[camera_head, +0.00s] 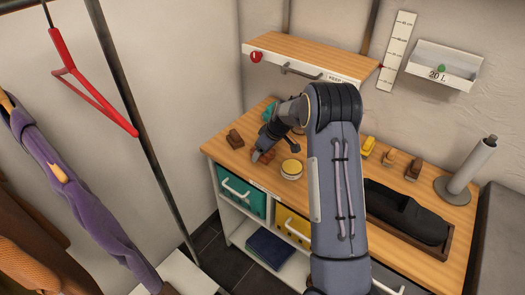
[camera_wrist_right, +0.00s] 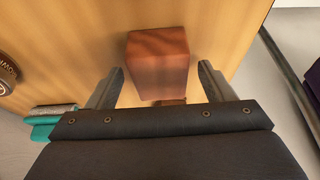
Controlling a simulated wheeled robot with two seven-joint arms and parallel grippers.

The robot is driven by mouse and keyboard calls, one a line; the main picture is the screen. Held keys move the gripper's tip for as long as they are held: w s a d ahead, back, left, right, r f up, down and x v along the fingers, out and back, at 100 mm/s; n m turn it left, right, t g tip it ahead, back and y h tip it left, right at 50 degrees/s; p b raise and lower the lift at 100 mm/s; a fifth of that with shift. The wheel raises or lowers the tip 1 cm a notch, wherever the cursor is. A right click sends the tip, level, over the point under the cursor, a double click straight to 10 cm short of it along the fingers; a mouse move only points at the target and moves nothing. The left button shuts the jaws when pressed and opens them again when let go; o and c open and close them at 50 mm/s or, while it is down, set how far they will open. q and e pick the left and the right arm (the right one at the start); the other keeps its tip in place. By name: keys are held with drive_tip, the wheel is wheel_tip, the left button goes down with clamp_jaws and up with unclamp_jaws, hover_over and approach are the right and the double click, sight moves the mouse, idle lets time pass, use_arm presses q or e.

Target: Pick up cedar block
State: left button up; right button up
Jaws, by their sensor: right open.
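A reddish-brown block, which I take to be the cedar block (camera_wrist_right: 158,62), rests on the wooden top in the right wrist view. My right gripper (camera_wrist_right: 160,82) is open, with a finger on each side of the block's near part and visible gaps at both sides. My left gripper is not in view.
A round tin (camera_head: 291,168) stands close to the right of the gripper. A teal item (camera_head: 270,111) lies behind it. A raised wooden shelf (camera_head: 310,60) overhangs the back. A black bag in a tray (camera_head: 405,212) and a grey roll stand (camera_head: 470,170) are at right.

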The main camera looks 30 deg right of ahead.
drive_tip(key=shift+w+f, duration=0.15)
drive_tip(key=shift+f, duration=0.3)
drive_tip(key=c, duration=1)
drive_tip(key=shift+c, duration=0.3)
drive_tip(key=shift+r, duration=0.15)
